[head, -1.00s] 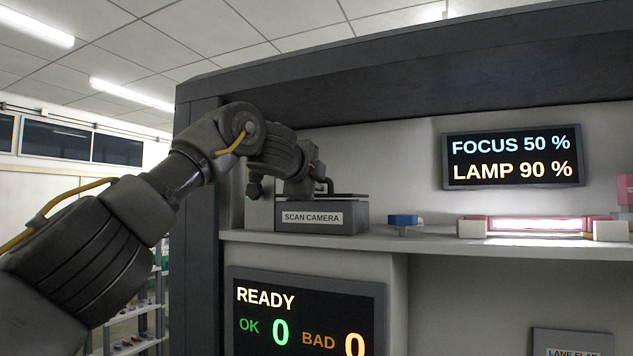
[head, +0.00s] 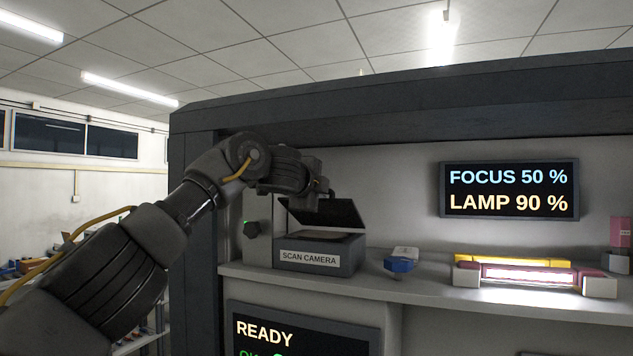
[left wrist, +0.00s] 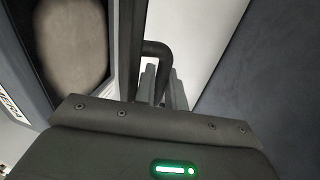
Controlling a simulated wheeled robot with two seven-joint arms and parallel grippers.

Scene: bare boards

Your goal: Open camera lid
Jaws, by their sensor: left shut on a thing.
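The scan camera (head: 308,262) is a dark grey labelled box at the left end of the shelf. Its black lid (head: 330,214) is tilted up, with an open gap above the box. My left gripper (head: 322,192) is at the lid's upper edge; its fingertips are hard to make out there. In the left wrist view, the fingers (left wrist: 161,86) are shut on the black bent handle (left wrist: 155,50) of the lid. A pale rounded shape (left wrist: 70,42) shows inside a dark frame beside it. My right gripper is in neither view.
A screen (head: 509,190) hangs on the back wall. The cabinet's side post stands close to my arm.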

